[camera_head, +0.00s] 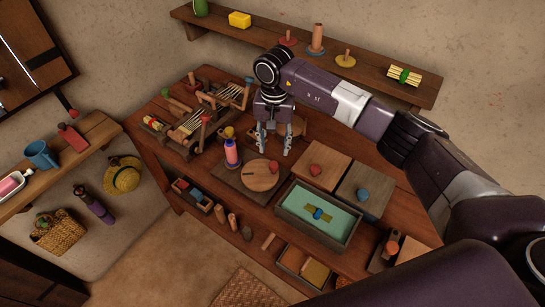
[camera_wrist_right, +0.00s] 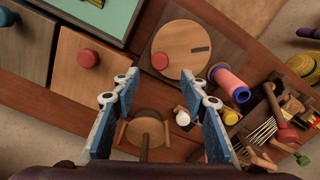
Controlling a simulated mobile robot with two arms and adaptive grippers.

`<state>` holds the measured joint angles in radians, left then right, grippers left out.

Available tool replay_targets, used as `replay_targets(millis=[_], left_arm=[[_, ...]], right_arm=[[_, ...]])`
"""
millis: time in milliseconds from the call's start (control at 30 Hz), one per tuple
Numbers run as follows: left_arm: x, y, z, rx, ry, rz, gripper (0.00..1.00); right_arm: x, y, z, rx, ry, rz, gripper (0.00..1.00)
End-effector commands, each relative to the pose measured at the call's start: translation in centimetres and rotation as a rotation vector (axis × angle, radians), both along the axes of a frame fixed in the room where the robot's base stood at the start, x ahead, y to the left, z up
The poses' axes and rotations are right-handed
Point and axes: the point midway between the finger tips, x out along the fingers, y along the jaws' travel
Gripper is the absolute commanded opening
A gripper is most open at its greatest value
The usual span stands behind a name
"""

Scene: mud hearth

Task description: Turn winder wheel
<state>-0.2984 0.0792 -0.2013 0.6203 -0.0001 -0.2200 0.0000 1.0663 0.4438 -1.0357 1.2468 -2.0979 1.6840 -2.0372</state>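The winder wheel is a flat round wooden disc (camera_head: 258,177) with a dark slot and a small red knob (camera_head: 273,166) near its edge. It lies on a dark wooden board on the bench, beside an upright pink spool (camera_head: 232,153). My right gripper (camera_head: 274,150) is open and empty, pointing down just behind the disc. In the right wrist view, the disc (camera_wrist_right: 190,40) and knob (camera_wrist_right: 159,61) show beyond the open fingertips (camera_wrist_right: 159,76), with the knob lined up with the gap. Whether a finger touches the knob cannot be told. My left gripper is out of view.
A small loom (camera_head: 190,121) stands left on the bench (camera_head: 150,122). Two lidded boxes with knobs (camera_head: 321,164) and a teal tray (camera_head: 291,203) lie right of the disc. A round wooden piece (camera_wrist_right: 145,130) lies under the gripper. A wall shelf (camera_head: 262,37) runs behind.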

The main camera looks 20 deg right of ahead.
Motion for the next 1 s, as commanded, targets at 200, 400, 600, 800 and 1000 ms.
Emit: replay_targets(millis=[200, 400, 600, 800, 1000], left_arm=[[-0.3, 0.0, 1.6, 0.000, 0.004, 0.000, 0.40], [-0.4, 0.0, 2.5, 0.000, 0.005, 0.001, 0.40], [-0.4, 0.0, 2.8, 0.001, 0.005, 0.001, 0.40], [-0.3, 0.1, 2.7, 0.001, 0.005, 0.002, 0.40], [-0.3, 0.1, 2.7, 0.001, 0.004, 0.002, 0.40]], right_arm=[[-0.2, 0.0, -2.9, -0.003, 0.008, 0.001, 0.40], [-0.2, 0.0, -5.9, -0.001, 0.006, 0.000, 0.40], [-0.1, 0.1, -7.3, -0.001, 0.003, 0.002, 0.40], [-0.1, 0.0, -7.5, 0.000, 0.001, 0.002, 0.40], [-0.1, 0.0, -7.5, 0.000, 0.001, 0.002, 0.22]])
